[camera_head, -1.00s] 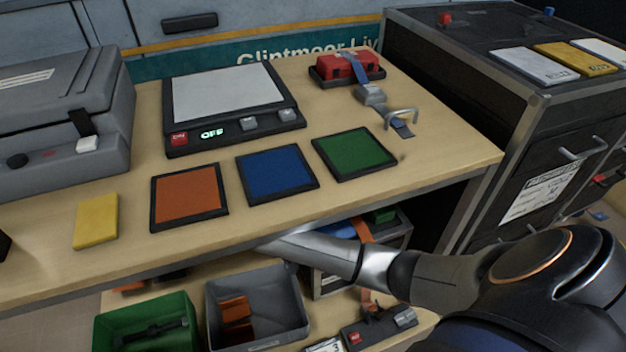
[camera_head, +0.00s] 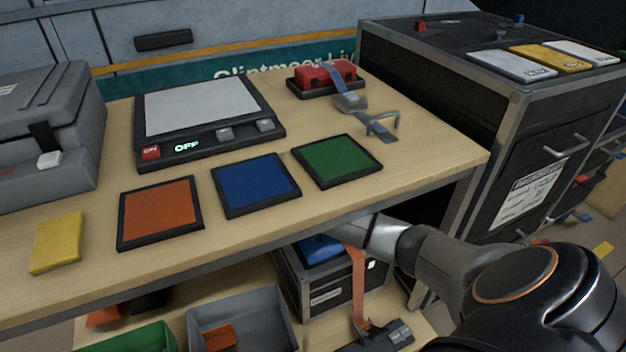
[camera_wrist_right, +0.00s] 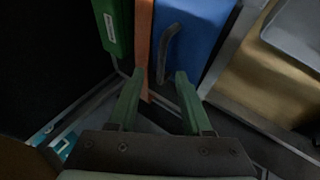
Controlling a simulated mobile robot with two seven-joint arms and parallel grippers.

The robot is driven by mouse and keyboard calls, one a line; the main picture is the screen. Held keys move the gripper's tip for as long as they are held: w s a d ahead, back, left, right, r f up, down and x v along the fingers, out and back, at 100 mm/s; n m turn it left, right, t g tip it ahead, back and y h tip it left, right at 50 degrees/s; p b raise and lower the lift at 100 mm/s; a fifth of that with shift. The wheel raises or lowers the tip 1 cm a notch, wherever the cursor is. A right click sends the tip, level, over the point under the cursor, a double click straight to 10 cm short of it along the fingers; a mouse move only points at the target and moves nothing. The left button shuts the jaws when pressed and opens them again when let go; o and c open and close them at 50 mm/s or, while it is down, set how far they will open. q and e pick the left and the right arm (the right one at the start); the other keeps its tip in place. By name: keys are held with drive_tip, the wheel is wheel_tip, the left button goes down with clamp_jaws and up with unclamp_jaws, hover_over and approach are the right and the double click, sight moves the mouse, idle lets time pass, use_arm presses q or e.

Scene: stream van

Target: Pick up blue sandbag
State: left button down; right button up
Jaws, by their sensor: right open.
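The blue sandbag (camera_wrist_right: 200,32) lies ahead of my right gripper in the right wrist view, with a dark curved handle (camera_wrist_right: 168,50) on its near face. In the head view part of a blue bag (camera_head: 318,248) shows under the table, on a dark crate, partly hidden by the table edge and my arm. My right gripper (camera_wrist_right: 157,92) is open and empty, its two green fingers apart and pointing toward the handle end of the bag. In the head view my right arm reaches under the table and its gripper is hidden. My left gripper is in neither view.
An orange strap (camera_wrist_right: 143,38) hangs beside the bag, with a green object (camera_wrist_right: 114,25) left of it. The table (camera_head: 420,170) overhangs the dark crate (camera_head: 332,294). A grey bin (camera_head: 262,318) and a green bin (camera_head: 130,340) stand lower left. A black cabinet (camera_head: 440,75) is at right.

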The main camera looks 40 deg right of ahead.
drive_tip(key=b+x, duration=0.1)
drive_tip(key=x, duration=0.3)
drive_tip(key=shift+a+f, duration=0.1)
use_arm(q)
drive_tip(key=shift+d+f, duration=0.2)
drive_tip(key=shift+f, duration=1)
use_arm(e)
clamp_jaws()
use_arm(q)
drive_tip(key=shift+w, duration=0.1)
use_arm(e)
drive_tip(key=shift+r, duration=0.2)
